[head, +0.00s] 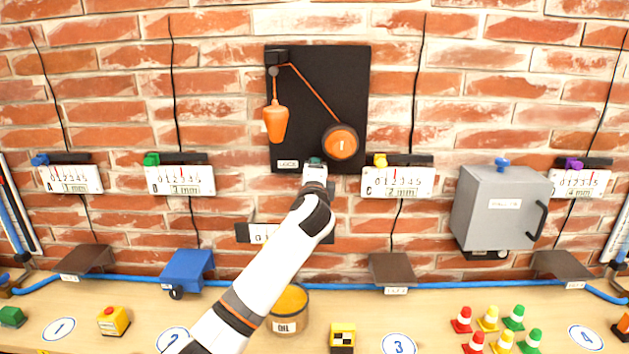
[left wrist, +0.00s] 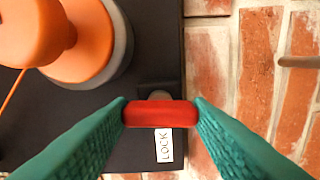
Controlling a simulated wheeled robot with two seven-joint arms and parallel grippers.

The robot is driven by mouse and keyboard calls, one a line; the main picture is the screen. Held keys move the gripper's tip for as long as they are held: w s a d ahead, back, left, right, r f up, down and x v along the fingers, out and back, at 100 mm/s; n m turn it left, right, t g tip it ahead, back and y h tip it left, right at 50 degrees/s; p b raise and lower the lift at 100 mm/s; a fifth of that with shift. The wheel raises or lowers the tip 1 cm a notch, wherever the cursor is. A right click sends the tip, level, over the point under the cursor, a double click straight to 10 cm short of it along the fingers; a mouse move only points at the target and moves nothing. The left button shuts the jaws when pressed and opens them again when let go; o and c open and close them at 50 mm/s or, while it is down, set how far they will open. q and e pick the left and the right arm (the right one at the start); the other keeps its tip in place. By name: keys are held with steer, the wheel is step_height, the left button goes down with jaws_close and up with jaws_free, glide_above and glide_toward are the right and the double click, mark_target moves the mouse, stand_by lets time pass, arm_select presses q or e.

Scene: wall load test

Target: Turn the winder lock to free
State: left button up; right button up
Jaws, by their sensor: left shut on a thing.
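The winder lock's red handle (left wrist: 160,114) lies between the fingertips of my left gripper (left wrist: 162,112), a bar running crosswise from one finger to the other. My left gripper is shut on it. A white LOCK label (left wrist: 164,145) is beside the handle. In the head view my left gripper (head: 315,162) is at the lower edge of the black panel (head: 345,80) and hides the handle. The orange winder drum (head: 340,142) is just above and right of it. An orange cord runs from the drum over the top-left pulley to a hanging orange weight (head: 276,122). My right gripper is not in view.
White scale plates (head: 398,183) hang either side of the panel. A grey metal box (head: 500,208) is on the wall at right. Below, the wooden bench carries an oil tin (head: 288,308), small coloured cones (head: 488,318) and a yellow block (head: 343,337).

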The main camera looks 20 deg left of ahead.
arm_select(q)
steer(key=shift+n, duration=0.6)
steer(key=o, duration=1)
steer(key=b+v, duration=0.3)
steer(key=v, duration=0.9)
steer(key=shift+f, duration=0.1)
